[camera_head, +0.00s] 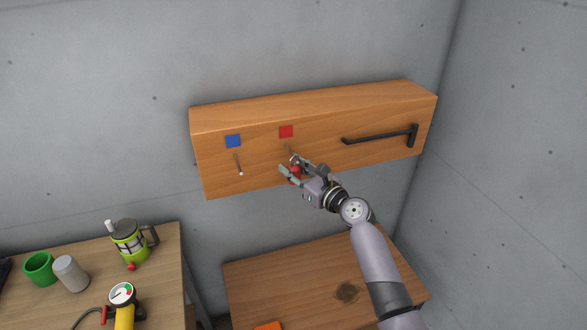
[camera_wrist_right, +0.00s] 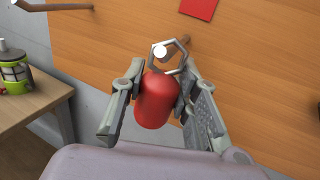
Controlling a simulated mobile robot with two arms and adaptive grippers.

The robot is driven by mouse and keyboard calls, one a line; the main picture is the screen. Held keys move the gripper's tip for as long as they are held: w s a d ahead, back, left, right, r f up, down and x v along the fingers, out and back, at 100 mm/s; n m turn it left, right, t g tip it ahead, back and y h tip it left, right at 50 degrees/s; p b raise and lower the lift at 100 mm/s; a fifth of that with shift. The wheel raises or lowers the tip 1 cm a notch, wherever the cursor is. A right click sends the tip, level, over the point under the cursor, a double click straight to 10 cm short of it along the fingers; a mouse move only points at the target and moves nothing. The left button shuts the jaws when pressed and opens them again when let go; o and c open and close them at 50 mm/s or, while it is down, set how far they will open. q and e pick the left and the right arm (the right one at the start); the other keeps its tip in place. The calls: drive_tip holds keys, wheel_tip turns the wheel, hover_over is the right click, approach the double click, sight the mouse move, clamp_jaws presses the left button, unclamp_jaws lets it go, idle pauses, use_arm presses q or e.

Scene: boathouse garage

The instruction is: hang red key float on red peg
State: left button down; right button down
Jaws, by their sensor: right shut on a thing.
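The red key float (camera_wrist_right: 155,100) is a red cylinder with a pale metal ring (camera_wrist_right: 180,68) at its top. My right gripper (camera_head: 296,167) is shut on the float, which shows only partly in the head view (camera_head: 294,175). The red peg (camera_head: 289,148) sticks out of the wooden board below a red square (camera_head: 286,131). My left gripper is out of view.
The wooden board (camera_head: 220,180) also carries a blue square (camera_head: 233,141), a second peg (camera_head: 238,164) and a black bar (camera_head: 380,136). Below stand a brown table (camera_head: 290,290) and a table (camera_head: 165,260) with a lantern (camera_head: 128,243), green cup (camera_head: 39,269) and gauge (camera_head: 122,294).

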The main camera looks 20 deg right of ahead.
drive_tip(key=c, duration=1.2)
unclamp_jaws()
drive_tip(key=shift+o, duration=0.2)
drive_tip(key=shift+s, duration=0.1)
drive_tip(key=v, duration=1.2)
